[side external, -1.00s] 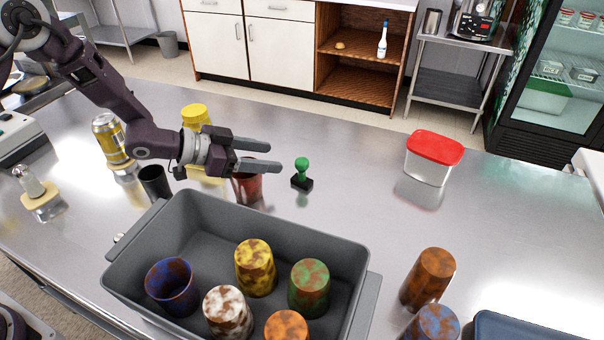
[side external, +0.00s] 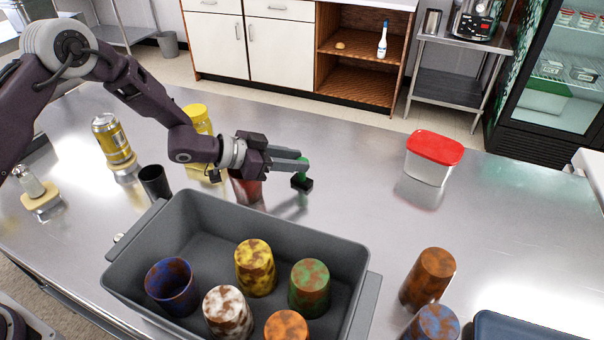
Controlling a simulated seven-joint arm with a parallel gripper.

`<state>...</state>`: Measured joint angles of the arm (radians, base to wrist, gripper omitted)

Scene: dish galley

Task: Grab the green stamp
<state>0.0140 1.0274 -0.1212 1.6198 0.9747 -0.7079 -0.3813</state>
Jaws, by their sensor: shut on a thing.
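The green stamp (side external: 302,180) has a green handle and a black base. It is on the steel counter or just above it, behind the grey bin; I cannot tell which. My gripper (side external: 303,163) reaches in from the left, and its fingers are shut on the stamp's handle. The fingers hide much of the green handle. The black base shows below them.
A red cup (side external: 245,188) stands under my gripper, partly hidden. The grey bin (side external: 190,215) in front holds several mottled cups. A red-lidded container (side external: 433,158) stands to the right. The counter between it and the stamp is clear.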

